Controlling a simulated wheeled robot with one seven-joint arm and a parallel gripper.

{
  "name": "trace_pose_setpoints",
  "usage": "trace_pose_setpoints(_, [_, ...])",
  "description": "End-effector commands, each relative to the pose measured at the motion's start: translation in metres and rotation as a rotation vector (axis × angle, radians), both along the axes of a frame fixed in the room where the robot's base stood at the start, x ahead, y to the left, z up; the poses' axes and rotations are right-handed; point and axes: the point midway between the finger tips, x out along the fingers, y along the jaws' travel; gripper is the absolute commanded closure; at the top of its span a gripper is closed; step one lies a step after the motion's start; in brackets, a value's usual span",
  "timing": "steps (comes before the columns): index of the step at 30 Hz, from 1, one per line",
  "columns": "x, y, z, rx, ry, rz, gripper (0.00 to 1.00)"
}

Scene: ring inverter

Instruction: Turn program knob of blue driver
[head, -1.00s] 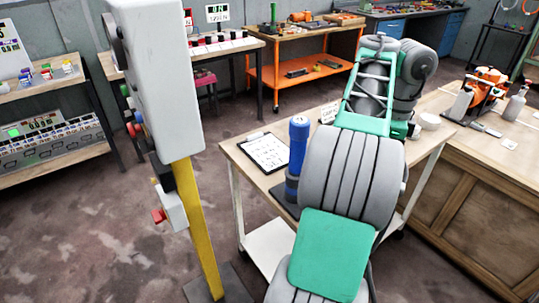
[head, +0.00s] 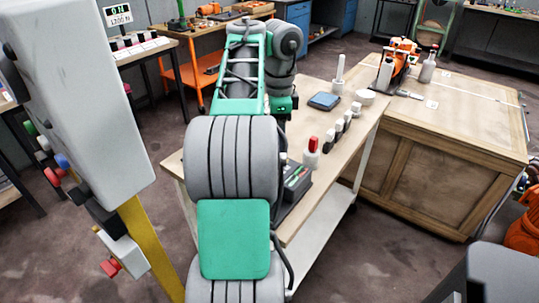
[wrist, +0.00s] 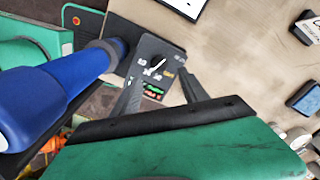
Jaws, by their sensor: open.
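The blue driver (wrist: 45,100) is a thick blue cylinder at the left of the wrist view. Its shaft runs toward a dark grey panel. The panel carries a small program knob (wrist: 157,63) with a white pointer, white marks around it, and lit green and red readouts below. My gripper (wrist: 161,78) is open and empty, with its two fingers spread on either side of the panel's lower part in the picture. The knob shows beyond the gap between the fingertips; contact is not visible.
A grey control post (head: 85,90) stands close at the left. A wooden bench (head: 450,120) is at the right.

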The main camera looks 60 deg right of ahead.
Motion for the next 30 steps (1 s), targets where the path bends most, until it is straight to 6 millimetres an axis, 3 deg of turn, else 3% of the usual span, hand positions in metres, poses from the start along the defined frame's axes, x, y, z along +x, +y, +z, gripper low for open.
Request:
trace_pose_setpoints(1, [0.003,0.001,-0.02,0.001,0.001,0.005,0.48])
trace_pose_setpoints(3, [0.005,0.002,-0.035,0.001,0.001,0.012,0.48])
trace_pose_setpoints(9, [0.006,0.003,-0.059,-0.001,-0.001,0.013,0.48])
trace_pose_setpoints(19, [0.004,0.002,-0.06,0.0,0.0,0.01,0.49])
trace_pose_setpoints(30, [0.004,0.002,-0.06,0.0,0.0,0.009,0.79])
